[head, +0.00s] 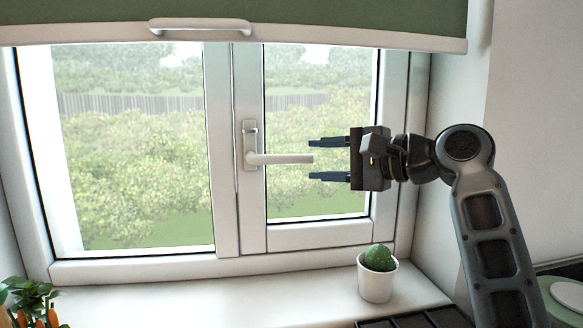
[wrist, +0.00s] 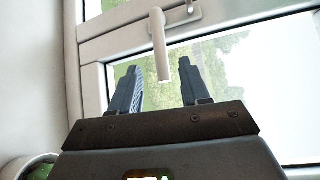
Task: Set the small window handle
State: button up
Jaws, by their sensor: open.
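The small window handle (head: 282,159) is a white lever on a plate on the frame between the two window panes. In the head view it points horizontally to the right. My gripper (head: 310,159) comes from the right with its two dark fingers open, one above and one below the level of the lever's free end. In the wrist view the handle (wrist: 158,47) reaches down toward the gap between the open fingertips (wrist: 160,66). Nothing is held. I cannot tell whether a finger touches the lever.
A green blind (head: 330,18) with a white pull handle (head: 200,25) hangs above the window. A potted cactus (head: 377,278) stands on the white sill (head: 230,300) below my gripper. Plants with carrots (head: 30,302) are at the lower left. The sill's middle is clear.

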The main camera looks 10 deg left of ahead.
aim_at(295, 160)
jog(key=shift+p+x, duration=0.6)
jog(key=shift+x, duration=3.3)
jog(key=shift+c, duration=0.4)
grip_shut()
